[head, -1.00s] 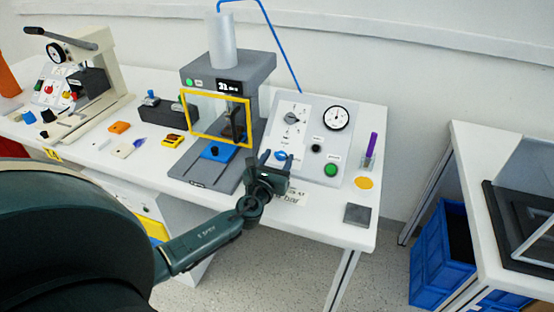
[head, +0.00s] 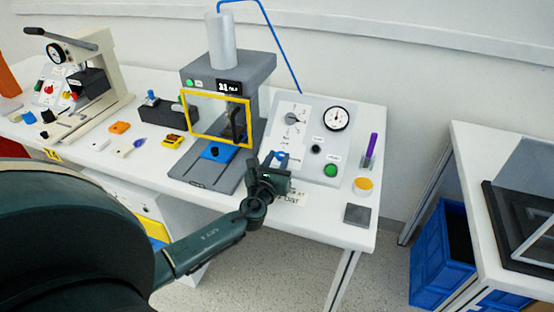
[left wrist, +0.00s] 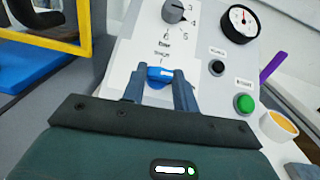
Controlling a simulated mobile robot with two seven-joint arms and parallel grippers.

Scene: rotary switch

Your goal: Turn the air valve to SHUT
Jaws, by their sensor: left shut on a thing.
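The air valve is a small blue handle (left wrist: 160,73) low on the pale control panel, below a printed label that appears to read SHUT. In the left wrist view the handle looks about crosswise. My left gripper (left wrist: 159,82) is at the valve, with one finger on each side of the handle, closed on it. In the head view my left gripper (head: 275,160) reaches the panel's lower left and partly covers the valve handle (head: 281,155). My right gripper is not in view.
The panel has a grey rotary knob (head: 291,118), a gauge (head: 336,118), a black button (head: 316,149) and a green button (head: 331,170). A press with a yellow-framed guard (head: 249,130) stands left. A yellow-topped cup (head: 363,184) and a grey block (head: 356,214) lie right.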

